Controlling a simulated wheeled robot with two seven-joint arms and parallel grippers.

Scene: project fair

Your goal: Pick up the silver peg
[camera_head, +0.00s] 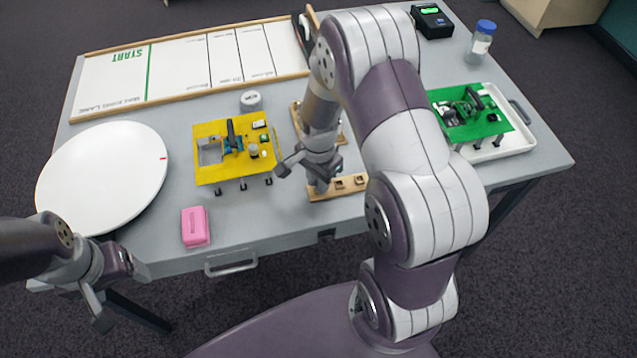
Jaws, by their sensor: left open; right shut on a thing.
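My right gripper (308,172) is low over the front wooden block with square holes (350,183). It is shut on a small grey piece at the block's left end, which looks like the silver peg (321,187). My arm and fingers hide most of the peg, so I cannot tell whether it still sits in the block. My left gripper (120,294) is open and empty, off the table's front left edge.
A yellow board on legs (207,174) stands left of the block, with a pink block (195,227) in front. A white disc (100,180) lies at the left. A green board (497,122) sits on a white tray (527,141) at the right. The front middle tabletop is clear.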

